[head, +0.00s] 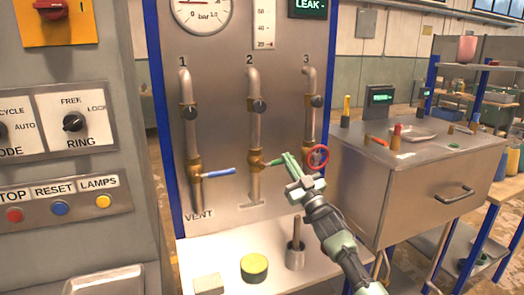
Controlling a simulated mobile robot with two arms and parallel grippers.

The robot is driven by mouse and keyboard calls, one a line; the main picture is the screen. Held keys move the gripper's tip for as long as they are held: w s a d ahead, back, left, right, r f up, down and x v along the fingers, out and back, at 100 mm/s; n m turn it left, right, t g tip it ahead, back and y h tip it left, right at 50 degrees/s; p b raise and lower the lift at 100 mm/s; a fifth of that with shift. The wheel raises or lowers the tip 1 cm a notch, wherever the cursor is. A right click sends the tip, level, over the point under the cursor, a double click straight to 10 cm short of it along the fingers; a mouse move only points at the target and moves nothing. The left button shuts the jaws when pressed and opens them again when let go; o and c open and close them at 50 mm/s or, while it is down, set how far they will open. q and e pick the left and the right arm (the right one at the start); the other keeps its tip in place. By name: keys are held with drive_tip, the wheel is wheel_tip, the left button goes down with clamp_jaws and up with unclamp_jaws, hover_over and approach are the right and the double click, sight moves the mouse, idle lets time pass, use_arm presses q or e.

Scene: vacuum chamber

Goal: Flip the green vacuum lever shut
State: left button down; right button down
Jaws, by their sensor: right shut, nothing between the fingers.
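The green lever (276,162) sticks out to the right, roughly level, from the brass valve (256,161) on pipe 2 of the upright panel. Its outer part is hidden by my right gripper. My right gripper (287,157) is shut and empty, with its fingertips at the lever's outer end. I cannot tell whether they touch it. My left gripper is not in view.
A blue lever (219,172) points right from pipe 1, above VENT. A red handwheel (317,155) sits on pipe 3, close right of my gripper. A metal cabinet (420,190) stands right.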

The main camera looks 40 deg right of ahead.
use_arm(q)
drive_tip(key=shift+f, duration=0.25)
use_arm(e)
drive_tip(key=shift+f, duration=0.45)
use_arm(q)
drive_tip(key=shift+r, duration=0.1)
use_arm(e)
drive_tip(key=shift+r, duration=0.1)
